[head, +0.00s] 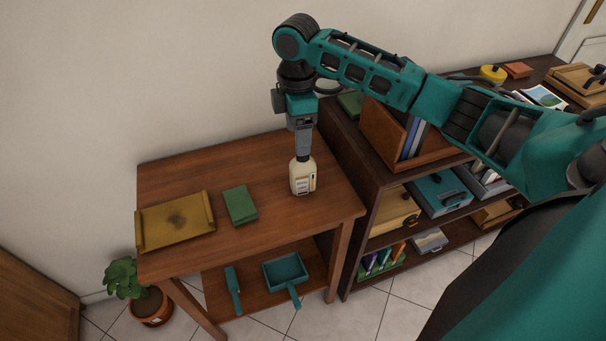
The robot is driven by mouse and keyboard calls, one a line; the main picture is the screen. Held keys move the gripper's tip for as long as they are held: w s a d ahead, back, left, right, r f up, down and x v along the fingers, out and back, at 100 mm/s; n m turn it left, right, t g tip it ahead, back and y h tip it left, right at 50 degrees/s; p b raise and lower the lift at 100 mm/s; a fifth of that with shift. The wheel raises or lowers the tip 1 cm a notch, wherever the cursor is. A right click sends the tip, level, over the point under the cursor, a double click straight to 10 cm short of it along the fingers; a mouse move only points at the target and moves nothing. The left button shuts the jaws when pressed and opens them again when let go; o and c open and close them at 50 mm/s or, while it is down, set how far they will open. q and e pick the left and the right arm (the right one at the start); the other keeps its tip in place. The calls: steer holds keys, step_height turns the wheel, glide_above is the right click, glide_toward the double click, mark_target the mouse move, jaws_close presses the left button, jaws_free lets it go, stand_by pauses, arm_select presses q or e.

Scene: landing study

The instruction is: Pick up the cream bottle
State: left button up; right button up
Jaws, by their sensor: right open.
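The cream bottle (302,180) stands upright on the brown wooden table, near its right side. It has a pale label and a dark top. My right gripper (302,152) points straight down directly over the bottle, with its fingertips at the bottle's top. The fingers are open; their exact gap around the top is too small to see. The bottle rests on the tabletop. My left gripper is not in view.
A yellow tray (150,233) and a green book (240,205) lie left of the bottle on the table (270,228). A dark shelf unit (360,188) with boxes adjoins on the right. A dustpan (285,270) and brush lie on the lower shelf. A potted plant (122,280) stands at left.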

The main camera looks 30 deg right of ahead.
mark_target(303, 167)
steer(key=shift+w+d+r, duration=0.15)
steer(key=shift+d, duration=0.25)
step_height(303, 167, down, 6)
steer(key=shift+f+b, duration=0.25)
steer(key=shift+b, duration=0.25)
steer(key=shift+f, duration=0.55)
steer(key=f, duration=0.4)
steer(key=shift+d+f+b, duration=0.3)
steer(key=shift+f+b, duration=0.1)
steer(key=shift+c, duration=0.3)
steer(key=shift+c, duration=0.7)
steer(key=c, duration=0.9)
